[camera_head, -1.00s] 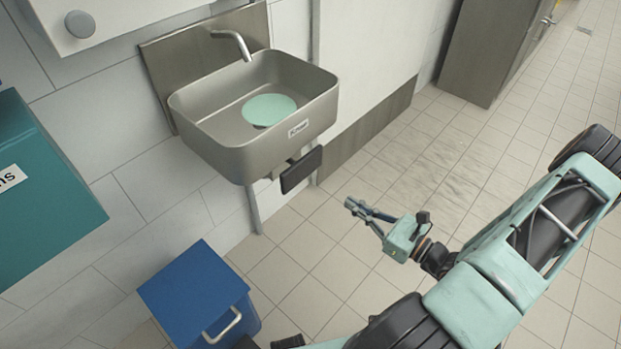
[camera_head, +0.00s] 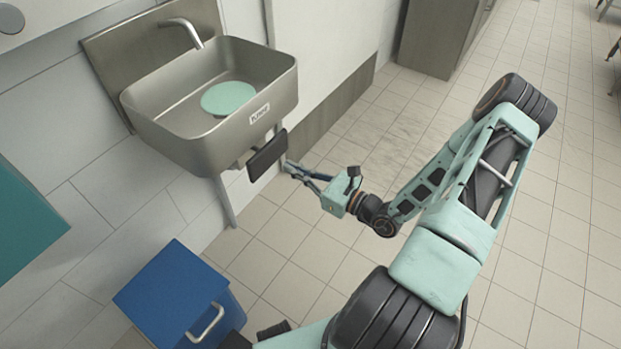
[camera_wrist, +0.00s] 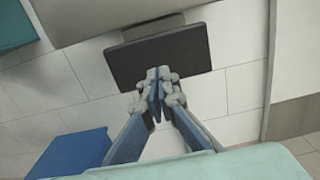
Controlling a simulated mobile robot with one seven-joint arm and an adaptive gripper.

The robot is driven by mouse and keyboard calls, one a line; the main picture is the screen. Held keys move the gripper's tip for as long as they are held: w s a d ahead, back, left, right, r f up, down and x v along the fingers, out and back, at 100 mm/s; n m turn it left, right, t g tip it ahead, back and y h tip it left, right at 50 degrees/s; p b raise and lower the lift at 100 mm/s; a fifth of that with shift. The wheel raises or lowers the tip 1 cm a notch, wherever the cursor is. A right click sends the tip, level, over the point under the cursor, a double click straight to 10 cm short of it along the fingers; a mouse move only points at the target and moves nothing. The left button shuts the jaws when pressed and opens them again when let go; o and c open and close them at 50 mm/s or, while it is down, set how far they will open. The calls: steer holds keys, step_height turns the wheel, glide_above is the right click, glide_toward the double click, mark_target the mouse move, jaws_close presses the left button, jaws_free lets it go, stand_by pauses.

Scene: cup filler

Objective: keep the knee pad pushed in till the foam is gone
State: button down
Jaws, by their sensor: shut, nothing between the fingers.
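The black knee pad (camera_head: 267,155) hangs on a bracket below the front of the steel sink (camera_head: 170,142). My gripper (camera_head: 288,166) is shut and empty, its tips close to the pad's right side in the head view. In the wrist view the shut fingertips (camera_wrist: 160,75) overlap the lower middle of the dark knee pad (camera_wrist: 185,50). I cannot tell whether they touch it. A pale green disc (camera_head: 228,97), perhaps the foam, lies in the basin under the bent spout (camera_head: 183,30). No running water shows.
A blue bin (camera_head: 180,290) with a metal handle stands on the floor at the lower left. A teal cabinet (camera_head: 25,215) is at the left edge. The tiled floor right of the sink is open.

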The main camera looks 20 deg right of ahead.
mark_target(271, 157)
steer(key=x, duration=0.4)
steer(key=shift+w+b, duration=0.15)
steer(key=shift+b, duration=0.15)
steer(key=shift+a, duration=0.1)
steer(key=x, duration=0.3)
steer(key=shift+w+a+p, duration=0.2)
steer(key=shift+p, duration=0.1)
steer(key=shift+r, duration=0.1)
stand_by(1.4)
